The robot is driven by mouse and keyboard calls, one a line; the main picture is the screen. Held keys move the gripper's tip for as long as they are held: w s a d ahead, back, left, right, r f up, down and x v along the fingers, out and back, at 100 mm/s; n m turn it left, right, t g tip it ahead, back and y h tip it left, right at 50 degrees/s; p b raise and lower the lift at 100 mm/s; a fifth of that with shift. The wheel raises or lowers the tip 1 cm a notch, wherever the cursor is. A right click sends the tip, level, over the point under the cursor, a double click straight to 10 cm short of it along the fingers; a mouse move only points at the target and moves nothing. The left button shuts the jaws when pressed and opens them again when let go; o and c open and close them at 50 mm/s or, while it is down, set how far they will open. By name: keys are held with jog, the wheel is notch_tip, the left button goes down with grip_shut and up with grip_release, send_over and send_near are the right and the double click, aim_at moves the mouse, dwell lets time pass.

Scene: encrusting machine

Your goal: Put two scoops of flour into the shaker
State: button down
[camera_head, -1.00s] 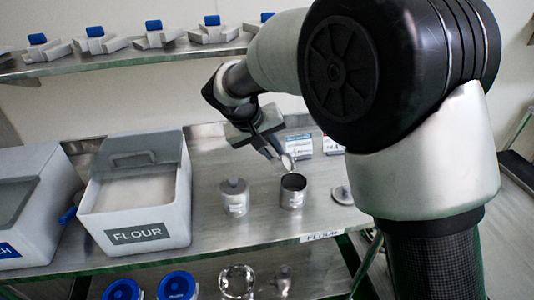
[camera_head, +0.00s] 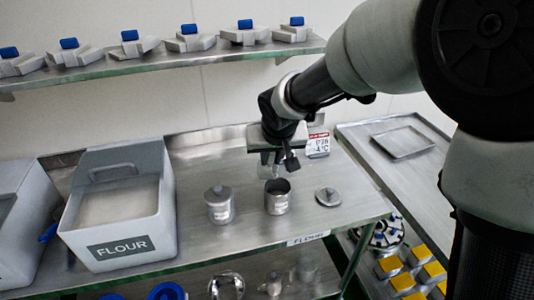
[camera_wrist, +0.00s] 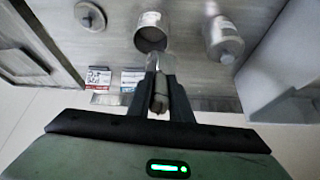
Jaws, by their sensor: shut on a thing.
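The FLOUR bin (camera_head: 152,228) stands open on the left of the steel table, with pale flour (camera_head: 115,205) inside. The open metal shaker (camera_head: 278,203) stands upright to its right; its dark mouth also shows in the wrist view (camera_wrist: 150,38). A loose lid (camera_head: 328,196) lies to the right of the shaker. My gripper (camera_head: 276,160) is just behind and above the shaker, shut on a scoop handle. The scoop's head (camera_wrist: 160,62) is close to the shaker's rim. I cannot tell whether it touches the rim or holds flour.
A closed shaker (camera_head: 219,205) stands between the bin and the open shaker. A small sign (camera_head: 317,143) stands behind. Another bin (camera_head: 22,220) is at the far left. A shelf (camera_head: 170,62) with machine parts runs above. A side table with a tray (camera_head: 404,141) is at right.

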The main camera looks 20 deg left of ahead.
jog(key=shift+w+d+r+y+p, duration=0.1)
jog(key=shift+d+r+y+p, duration=0.1)
jog(key=shift+d+y+p, duration=0.3)
jog(key=shift+d+f+p, duration=0.1)
jog(key=shift+p, duration=0.4)
jog(key=shift+d+p, duration=0.15)
jog(key=shift+p, duration=0.5)
jog(key=shift+d+m+y+p, duration=0.35)
jog(key=shift+y+p, duration=0.15)
jog(key=shift+p, duration=0.55)
jog(key=shift+d, duration=0.1)
jog(key=shift+w+d+f+m+t+y+p, duration=0.1)
jog(key=shift+d+f+m+y+p, duration=0.2)
jog(key=shift+d+y, duration=0.55)
jog(key=shift+d+f+m+t+y+p, duration=0.15)
jog(key=shift+d+f+y+p, duration=0.3)
jog(key=shift+d+y, duration=0.4)
jog(key=shift+w+d+f+m+t+y+p, duration=0.1)
jog(key=shift+d+f+m+y+p, duration=0.2)
jog(key=shift+d+y, duration=0.55)
